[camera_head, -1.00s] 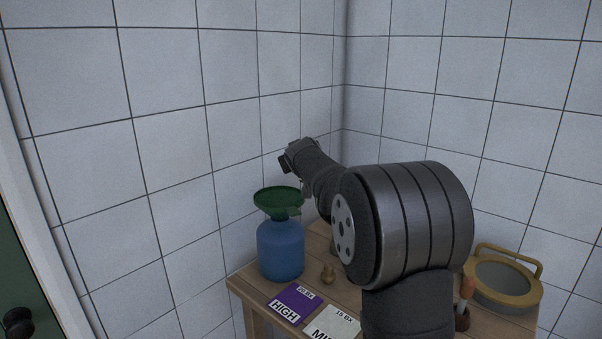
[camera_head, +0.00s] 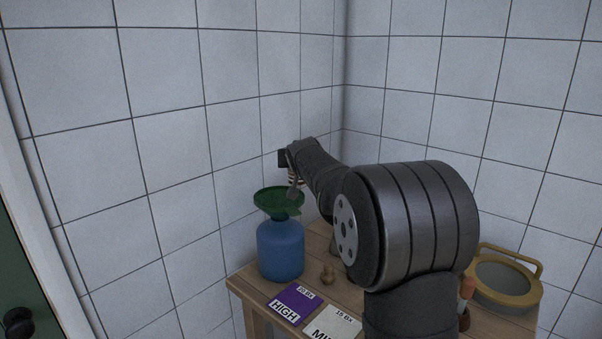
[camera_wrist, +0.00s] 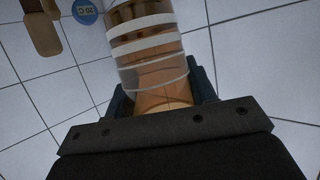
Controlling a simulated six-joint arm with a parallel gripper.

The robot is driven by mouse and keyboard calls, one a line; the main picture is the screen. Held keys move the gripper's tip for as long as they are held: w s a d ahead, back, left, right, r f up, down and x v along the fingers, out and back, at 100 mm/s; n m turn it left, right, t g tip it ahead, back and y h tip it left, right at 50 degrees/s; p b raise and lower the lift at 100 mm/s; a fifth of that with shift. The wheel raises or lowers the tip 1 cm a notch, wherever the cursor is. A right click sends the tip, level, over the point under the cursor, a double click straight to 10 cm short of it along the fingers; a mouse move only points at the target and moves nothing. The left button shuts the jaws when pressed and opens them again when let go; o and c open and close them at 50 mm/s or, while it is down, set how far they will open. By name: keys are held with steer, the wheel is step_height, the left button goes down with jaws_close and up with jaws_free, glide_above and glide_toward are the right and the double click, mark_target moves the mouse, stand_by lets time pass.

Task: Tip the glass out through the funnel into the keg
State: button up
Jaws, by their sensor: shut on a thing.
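My gripper (camera_wrist: 162,88) is shut on the glass (camera_wrist: 150,45), a clear cylinder with white bands and an amber or orange tint inside, seen close in the wrist view. In the head view my gripper (camera_head: 288,160) is above and slightly right of the green funnel (camera_head: 275,197), and a small striped part of the glass (camera_head: 296,178) shows below it. The glass looks tilted; whether anything is flowing cannot be told. The funnel sits upright in the mouth of the blue keg (camera_head: 281,252), which stands on the table's left back corner.
The wooden table (camera_head: 243,284) also holds a small wooden stopper-like piece (camera_head: 328,274), a purple HIGH card (camera_head: 291,304), a white card (camera_head: 333,324) and a round tan-rimmed piece (camera_head: 503,284). Tiled walls (camera_head: 225,120) stand close behind. A blue 20 C disc (camera_wrist: 84,11) shows in the wrist view.

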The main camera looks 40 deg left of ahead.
steer(key=shift+r, duration=0.1)
steer(key=v, duration=0.5)
steer(key=shift+w+d+r, duration=0.1)
steer(key=shift+d+r, duration=0.2)
steer(key=shift+r, duration=0.2)
steer(key=w+d+f+m+t+h, duration=0.25)
steer(key=d+f, duration=0.35)
steer(key=d, duration=0.4)
steer(key=s+d+f+n+g+y, duration=0.1)
steer(key=s+d+f, duration=0.5)
steer(key=d+f, duration=0.3)
steer(key=shift+s+f, duration=0.4)
steer(key=shift+f, duration=0.05)
stand_by(0.8)
